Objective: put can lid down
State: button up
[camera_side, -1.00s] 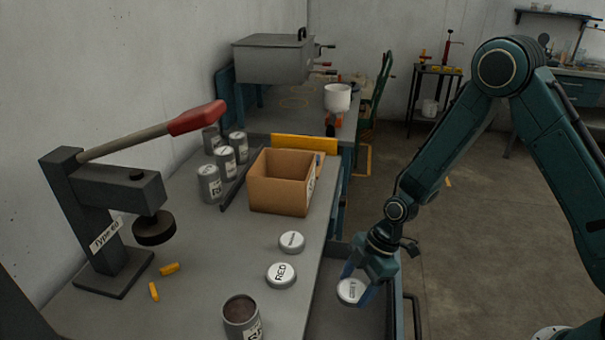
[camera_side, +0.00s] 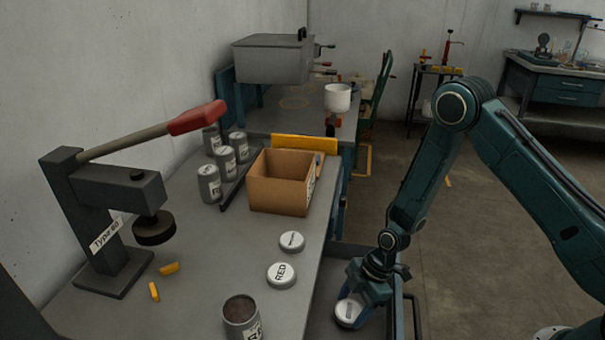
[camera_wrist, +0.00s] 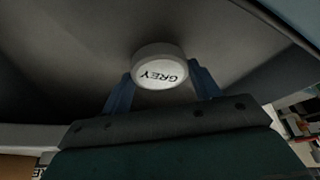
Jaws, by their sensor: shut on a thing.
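My gripper (camera_side: 352,302) is shut on a white round can lid (camera_side: 347,313) over the dark tray (camera_side: 325,322) beside the table's right edge. In the wrist view the lid (camera_wrist: 160,66) reads "GREY" and sits between my two blue fingers (camera_wrist: 161,85). I cannot tell whether the lid touches the tray's floor. A lid marked "RED" (camera_side: 281,275) lies on the table, and another white lid (camera_side: 291,242) lies just behind it.
An open can (camera_side: 242,315) stands at the table's front. A cardboard box (camera_side: 280,183) stands farther back, with several closed cans (camera_side: 209,184) to its left. A lever press (camera_side: 113,215) stands at left, near two yellow pieces (camera_side: 169,268). The middle of the table is clear.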

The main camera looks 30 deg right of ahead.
jog(key=shift+f, duration=1.2)
jog(key=shift+f, duration=0.1)
jog(key=o, duration=0.9)
jog(key=shift+o, duration=0.2)
jog(key=w+v, duration=0.1)
jog(key=v, duration=1.1)
jog(key=shift+s, duration=0.45)
jog(key=shift+r, duration=0.2)
